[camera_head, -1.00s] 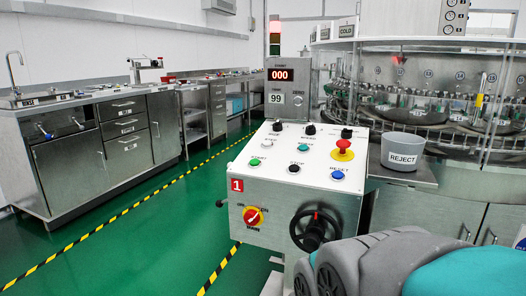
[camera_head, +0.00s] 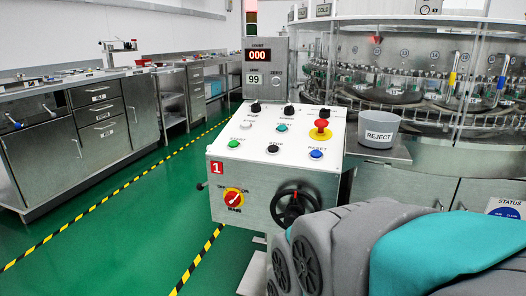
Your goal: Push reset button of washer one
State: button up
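The control panel of washer one (camera_head: 222,150) is a white sloped box with a red "1" label (camera_head: 217,167) on its front. The blue reset button (camera_head: 316,154) sits at the lower right of the panel top, under a label that reads RESET. A black stop button (camera_head: 272,149) and a green start button (camera_head: 233,143) are to its left. A red mushroom button (camera_head: 320,125) on a yellow base is above it. My grey and teal arm fills the lower right, in front of the panel. My gripper's fingers do not show.
A grey REJECT bin (camera_head: 378,129) stands at right, before the rotary washer (camera_head: 420,90). Steel cabinets (camera_head: 60,140) line the left. Green floor (camera_head: 130,240) is clear between.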

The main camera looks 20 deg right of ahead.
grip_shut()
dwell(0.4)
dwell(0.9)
